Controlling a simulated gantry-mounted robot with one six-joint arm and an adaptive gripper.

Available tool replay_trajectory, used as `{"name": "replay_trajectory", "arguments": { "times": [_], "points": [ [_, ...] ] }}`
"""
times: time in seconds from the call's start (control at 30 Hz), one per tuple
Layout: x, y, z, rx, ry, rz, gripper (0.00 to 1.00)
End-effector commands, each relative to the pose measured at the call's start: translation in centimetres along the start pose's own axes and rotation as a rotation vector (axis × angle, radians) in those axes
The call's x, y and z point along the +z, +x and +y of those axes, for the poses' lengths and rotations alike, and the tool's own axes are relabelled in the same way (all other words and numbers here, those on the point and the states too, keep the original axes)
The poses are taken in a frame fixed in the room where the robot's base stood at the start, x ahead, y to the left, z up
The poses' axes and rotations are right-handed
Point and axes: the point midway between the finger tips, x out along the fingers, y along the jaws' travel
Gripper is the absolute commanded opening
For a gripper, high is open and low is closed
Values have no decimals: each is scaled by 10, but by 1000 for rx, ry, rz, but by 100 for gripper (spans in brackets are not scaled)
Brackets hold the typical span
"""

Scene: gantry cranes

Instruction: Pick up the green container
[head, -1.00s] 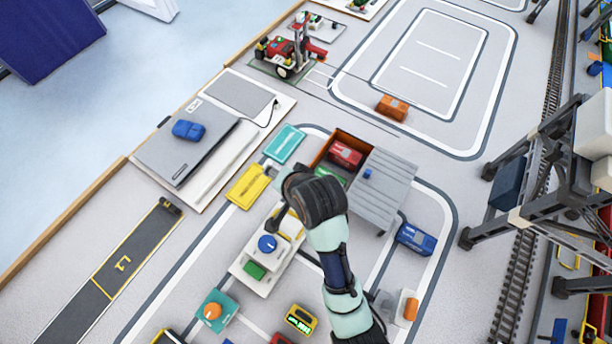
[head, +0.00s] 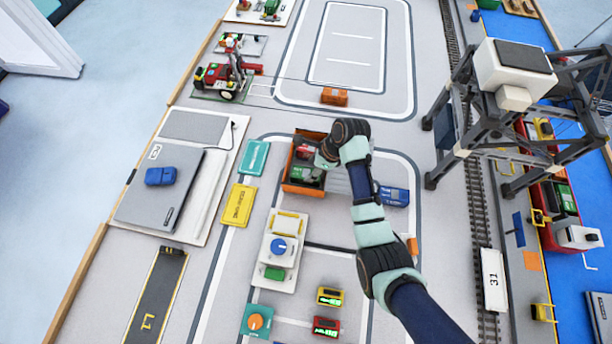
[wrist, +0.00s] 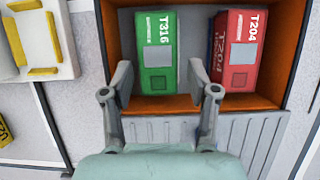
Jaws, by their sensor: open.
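The green container (wrist: 157,52), labelled T316, lies in an open orange-brown box (wrist: 272,101) at the top middle of the wrist view. In the head view the green container (head: 311,174) shows partly inside the box (head: 303,190), close to my wrist. My gripper (wrist: 168,80) is open and empty. In the wrist view its two fingers lie to the left and right of the container's near end. I cannot tell how high they are above it. In the head view my gripper's fingers are largely hidden by my wrist.
A red container (wrist: 238,45), labelled T204, lies in the same box, right of the green one. A grey ribbed panel (wrist: 165,130) adjoins the box's near side. A blue container (head: 394,196) sits right of the box. A gantry crane (head: 500,110) stands farther right.

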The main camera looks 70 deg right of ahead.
Motion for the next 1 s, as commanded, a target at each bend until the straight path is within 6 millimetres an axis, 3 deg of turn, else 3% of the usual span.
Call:
{"name": "replay_trajectory", "arguments": {
  "times": [0.1, 0.23, 1.0],
  "points": [
    [1, 26, 2, 3, -2, 1, 59],
    [2, 44, 2, 1, -2, 0, 59],
    [1, 47, 2, 1, -1, 1, 59]
  ]
}}
